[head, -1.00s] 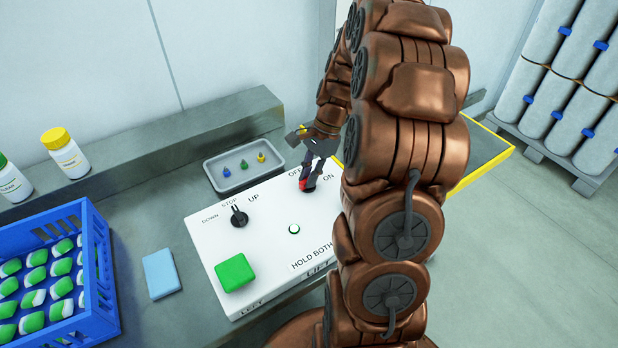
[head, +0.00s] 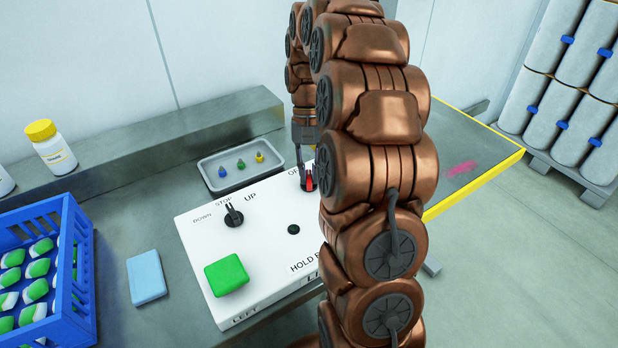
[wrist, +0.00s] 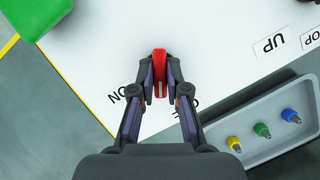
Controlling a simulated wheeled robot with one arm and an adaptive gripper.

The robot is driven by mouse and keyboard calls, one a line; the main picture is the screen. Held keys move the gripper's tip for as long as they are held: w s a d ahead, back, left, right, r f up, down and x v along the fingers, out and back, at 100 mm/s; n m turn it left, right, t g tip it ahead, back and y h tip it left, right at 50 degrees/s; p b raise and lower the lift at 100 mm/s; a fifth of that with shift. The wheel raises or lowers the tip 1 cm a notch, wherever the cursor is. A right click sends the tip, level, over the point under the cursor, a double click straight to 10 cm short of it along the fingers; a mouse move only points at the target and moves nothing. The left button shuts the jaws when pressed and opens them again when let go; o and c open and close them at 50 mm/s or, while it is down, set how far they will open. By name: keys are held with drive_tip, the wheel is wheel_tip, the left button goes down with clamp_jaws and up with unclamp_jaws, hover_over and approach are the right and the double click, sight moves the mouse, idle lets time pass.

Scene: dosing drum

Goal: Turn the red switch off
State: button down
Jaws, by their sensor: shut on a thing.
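The red switch (wrist: 159,65) stands on the white control panel (wrist: 100,50), between the ON label and the partly hidden OFF label in the wrist view. My gripper (wrist: 160,88) is shut on it, one finger on each side of its red handle. In the head view the red switch (head: 309,183) shows at the panel's back edge, below my gripper (head: 304,168); my arm hides the ON label. I cannot tell exactly which label the handle points to. The small round lamp (head: 293,229) in the panel's middle is dark.
The panel also bears a black selector knob (head: 233,216) and a green button (head: 226,275). A blue cloth (head: 147,277) and blue crate (head: 70,290) are to the left. A yellow-edged table (head: 478,178) is at right.

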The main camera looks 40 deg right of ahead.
drive_tip(key=n+h, duration=0.1)
drive_tip(key=n, duration=0.2)
drive_tip(key=n+g+h+b, duration=0.1)
drive_tip(key=n, duration=0.1)
drive_tip(key=shift+a+n, duration=0.1)
drive_tip(key=shift+n, duration=0.3)
idle(0.4)
drive_tip(key=c, duration=1.2)
unclamp_jaws()
drive_tip(key=shift+o, duration=0.2)
drive_tip(key=v, duration=0.5)
drive_tip(key=shift+w+r, duration=0.2)
drive_tip(key=shift+r, duration=0.15)
drive_tip(key=shift+v, duration=0.85)
